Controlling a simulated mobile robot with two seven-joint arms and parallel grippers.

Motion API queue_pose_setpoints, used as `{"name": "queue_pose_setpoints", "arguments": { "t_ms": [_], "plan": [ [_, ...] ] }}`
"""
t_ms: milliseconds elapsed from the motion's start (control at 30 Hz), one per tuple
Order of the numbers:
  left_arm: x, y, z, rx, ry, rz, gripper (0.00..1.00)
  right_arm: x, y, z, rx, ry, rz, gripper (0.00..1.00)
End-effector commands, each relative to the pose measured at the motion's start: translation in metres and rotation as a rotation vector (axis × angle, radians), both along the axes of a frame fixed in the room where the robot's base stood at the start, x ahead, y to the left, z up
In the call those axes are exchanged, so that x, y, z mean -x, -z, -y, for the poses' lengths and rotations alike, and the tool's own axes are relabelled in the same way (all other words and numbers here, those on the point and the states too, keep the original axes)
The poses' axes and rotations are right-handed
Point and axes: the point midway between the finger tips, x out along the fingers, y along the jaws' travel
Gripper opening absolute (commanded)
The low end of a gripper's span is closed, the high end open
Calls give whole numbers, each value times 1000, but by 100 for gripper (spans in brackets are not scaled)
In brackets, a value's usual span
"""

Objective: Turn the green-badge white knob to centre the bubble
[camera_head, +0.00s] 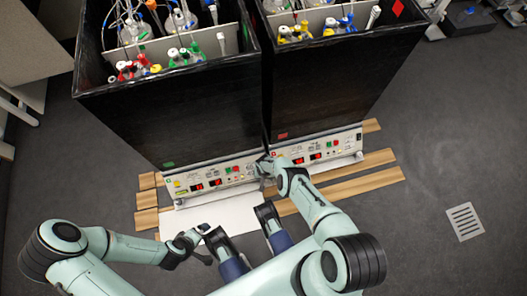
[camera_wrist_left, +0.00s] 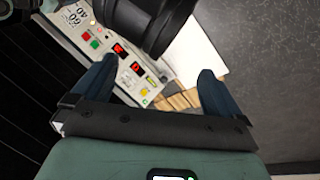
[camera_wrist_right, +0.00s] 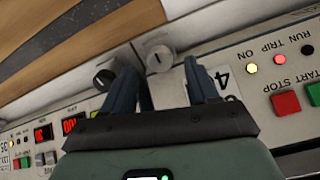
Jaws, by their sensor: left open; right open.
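A green badge (camera_head: 168,164) marks the front of the left black cabinet (camera_head: 190,115), above its white control panel (camera_head: 215,180). My right gripper (camera_head: 265,166) is at the right end of that panel, near the gap between the cabinets. In the right wrist view, a round white knob (camera_wrist_right: 160,54) lies ahead of the open fingers (camera_wrist_right: 166,84), roughly between their tips, with no contact visible. A darker-looking knob (camera_wrist_right: 105,75) sits left of it, beside the left finger. I cannot make out a bubble. My left gripper (camera_head: 206,245) is open and empty, low before the panel's left part.
The right cabinet (camera_head: 330,85) has a red badge (camera_head: 282,135) and its own panel (camera_head: 325,148). Wooden strips (camera_head: 350,187) and a white sheet (camera_head: 225,213) lie on the floor. A card marked 4 (camera_wrist_right: 225,82) is near the right finger. Floor right is clear around a grate (camera_head: 465,221).

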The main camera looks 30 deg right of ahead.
Motion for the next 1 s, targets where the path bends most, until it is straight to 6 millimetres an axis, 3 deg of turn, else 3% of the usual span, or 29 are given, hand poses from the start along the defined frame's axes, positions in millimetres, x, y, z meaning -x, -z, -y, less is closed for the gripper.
{"name": "queue_pose_setpoints", "arguments": {
  "t_ms": [33,233,667,833,1000],
  "plan": [
    [-8,9,-4,-10,-8,19,100,0,11,0,0,2,-1,59],
    [-26,23,-15,-36,-30,67,100,0,28,0,0,1,0,59],
    [-33,25,-19,-47,-38,86,100,0,32,0,0,1,1,59],
    [-33,25,-19,-46,-38,85,100,0,32,0,0,1,1,3],
    [-32,27,-19,-46,-37,81,100,-1,32,0,0,-10,1,3]
  ]
}}
